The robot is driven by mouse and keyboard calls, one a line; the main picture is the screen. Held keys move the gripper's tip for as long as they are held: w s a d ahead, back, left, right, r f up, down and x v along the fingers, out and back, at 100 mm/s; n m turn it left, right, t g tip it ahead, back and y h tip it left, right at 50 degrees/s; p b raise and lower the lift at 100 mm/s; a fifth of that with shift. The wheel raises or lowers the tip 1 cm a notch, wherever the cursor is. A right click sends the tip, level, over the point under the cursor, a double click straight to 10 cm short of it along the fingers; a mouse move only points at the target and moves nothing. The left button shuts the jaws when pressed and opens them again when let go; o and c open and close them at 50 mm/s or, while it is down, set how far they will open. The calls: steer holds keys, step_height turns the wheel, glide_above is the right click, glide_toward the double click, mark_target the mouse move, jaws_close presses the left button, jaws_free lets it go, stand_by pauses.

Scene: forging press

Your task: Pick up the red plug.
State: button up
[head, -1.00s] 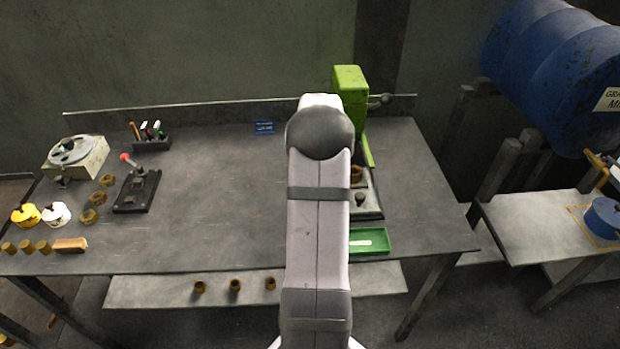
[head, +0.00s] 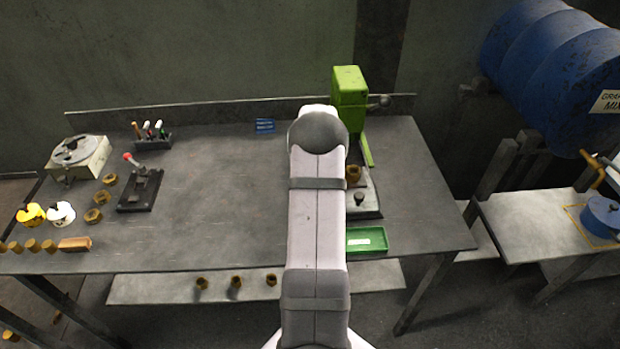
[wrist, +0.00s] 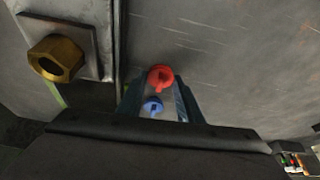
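The red plug (wrist: 160,77) shows near the middle of the wrist view, on the grey tabletop. A blue plug (wrist: 152,106) stands just nearer the gripper's base in that view. My gripper (wrist: 161,88) is open, with its two dark fingers spread on either side of the plugs. The red plug lies near the line between the fingertips; whether the fingers are level with it in height I cannot tell. In the head view my arm covers the gripper and both plugs.
The green press (head: 349,88) stands right of my arm, with a brass nut (wrist: 56,58) on its base plate close to the gripper. A green tray (head: 367,240) sits at the front.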

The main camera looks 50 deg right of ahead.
steer(key=shift+r, duration=0.1)
step_height(320, 180, up, 10)
steer(key=b, duration=0.3)
steer(key=s+d+r+m+g+h+p, duration=0.1)
steer(key=s+d+m+g+p, duration=0.1)
steer(key=s+d+m+p, duration=0.4)
steer(key=s+d+p, duration=0.1)
steer(key=s+p, duration=0.1)
steer(key=s, duration=0.2)
steer(key=shift+s+d+r+p, duration=0.2)
steer(key=shift+s+r+p, duration=0.05)
steer(key=shift+s+p, duration=0.1)
steer(key=shift+f+b, duration=1.3)
steer(key=shift+f, duration=0.65)
steer(key=shift+f+b, duration=0.6)
steer(key=shift+f, duration=0.3)
stand_by(0.5)
